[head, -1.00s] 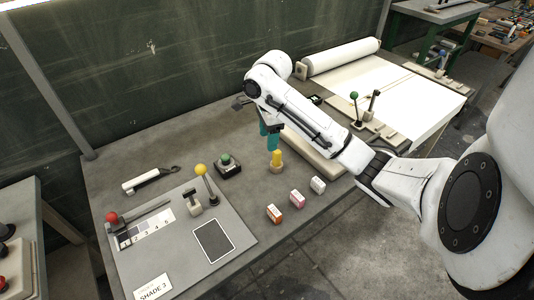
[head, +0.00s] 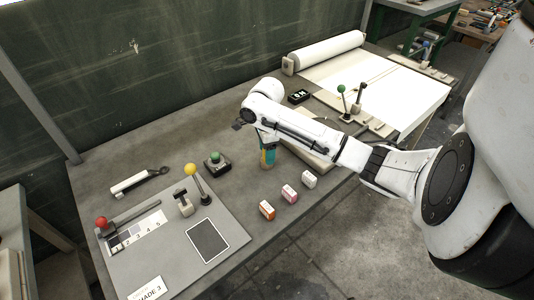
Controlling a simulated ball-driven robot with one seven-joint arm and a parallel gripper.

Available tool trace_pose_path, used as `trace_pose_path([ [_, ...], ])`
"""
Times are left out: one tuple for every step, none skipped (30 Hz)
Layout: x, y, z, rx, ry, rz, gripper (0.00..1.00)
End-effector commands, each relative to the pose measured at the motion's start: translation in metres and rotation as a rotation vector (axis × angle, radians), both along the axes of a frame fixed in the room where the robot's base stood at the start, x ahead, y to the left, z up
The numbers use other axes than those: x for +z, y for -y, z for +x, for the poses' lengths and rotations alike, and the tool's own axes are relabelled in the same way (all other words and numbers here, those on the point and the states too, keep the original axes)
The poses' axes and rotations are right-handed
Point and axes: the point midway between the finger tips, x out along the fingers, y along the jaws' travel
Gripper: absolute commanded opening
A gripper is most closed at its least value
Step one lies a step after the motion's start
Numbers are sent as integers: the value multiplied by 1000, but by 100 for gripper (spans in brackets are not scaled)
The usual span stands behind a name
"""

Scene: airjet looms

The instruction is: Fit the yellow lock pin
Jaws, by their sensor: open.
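The yellow lock pin (head: 271,157) stands upright in a small tan base (head: 266,167) on the grey bench, mostly hidden by my fingers. My gripper (head: 266,158) points down at the pin with its teal fingers open. The fingers overlap the pin in the picture, at about its height. I cannot tell whether they touch it.
Orange (head: 267,210), pink (head: 289,194) and white (head: 309,179) small blocks stand in front. A fabric roll (head: 330,50) is behind.

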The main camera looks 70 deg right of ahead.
Motion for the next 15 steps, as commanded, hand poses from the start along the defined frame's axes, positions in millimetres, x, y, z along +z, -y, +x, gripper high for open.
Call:
trace_pose_path([
  [-6, 0, 0, 0, -2, 1, 59],
  [-9, -1, 0, 1, -3, 0, 59],
  [-12, -1, 0, 1, -1, 1, 59],
  [-13, -1, 0, 1, 0, 0, 59],
  [-15, -1, 0, 0, -1, 1, 59],
  [-16, -1, 0, 0, -1, 1, 59],
  [-16, -1, 0, 0, 0, 0, 59],
  [-16, -1, 0, 0, 0, 0, 59],
  [-16, -1, 1, 1, 0, 0, 59],
  [-16, -1, 1, 1, 0, 0, 59],
  [-16, -1, 1, 1, 0, 0, 59],
  [-16, -1, 1, 1, 1, 1, 58],
  [-16, -1, 1, 1, 1, 1, 56],
  [-16, -1, 1, 1, 1, 1, 53],
  [-16, -1, 1, 1, 1, 1, 49],
])
